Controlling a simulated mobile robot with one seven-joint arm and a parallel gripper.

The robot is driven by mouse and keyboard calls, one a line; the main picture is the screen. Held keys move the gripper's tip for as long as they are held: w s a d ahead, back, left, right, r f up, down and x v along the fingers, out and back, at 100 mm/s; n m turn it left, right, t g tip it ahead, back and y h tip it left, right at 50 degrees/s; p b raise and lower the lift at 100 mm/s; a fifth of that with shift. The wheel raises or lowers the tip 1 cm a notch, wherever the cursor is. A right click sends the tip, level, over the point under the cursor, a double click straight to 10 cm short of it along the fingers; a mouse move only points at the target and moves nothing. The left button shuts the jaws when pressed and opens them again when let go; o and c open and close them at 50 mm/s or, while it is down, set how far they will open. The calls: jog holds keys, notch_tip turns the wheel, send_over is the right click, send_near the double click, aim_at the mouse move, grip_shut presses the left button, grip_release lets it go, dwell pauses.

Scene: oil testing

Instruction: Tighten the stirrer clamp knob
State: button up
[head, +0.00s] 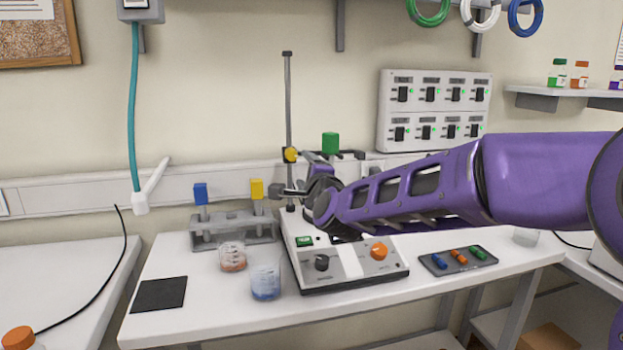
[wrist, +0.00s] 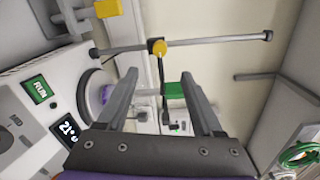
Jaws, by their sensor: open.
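The yellow round clamp knob (head: 290,154) sits on a dark clamp partway up the upright metal rod (head: 288,100) of the stirrer (head: 345,262). In the wrist view the knob (wrist: 160,48) lies just beyond the fingertips, roughly centred between them. My gripper (wrist: 159,76) is open and empty, with a finger on each side and no contact with the knob visible. In the head view my arm reaches in from the right, and my gripper (head: 300,180) is just below the knob, partly hiding the stirrer's back. A green block (head: 330,143) also shows between the fingers (wrist: 176,91).
A rack (head: 235,232) with blue- and yellow-topped pieces stands left of the stirrer. Two small beakers (head: 232,258) (head: 265,283) stand in front. A dark tray (head: 458,262) with coloured items lies right. A switch panel (head: 434,110) is on the wall behind.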

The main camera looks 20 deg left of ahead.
jog(key=v, duration=0.5)
jog(key=shift+s+d, duration=0.15)
jog(key=shift+s, duration=0.1)
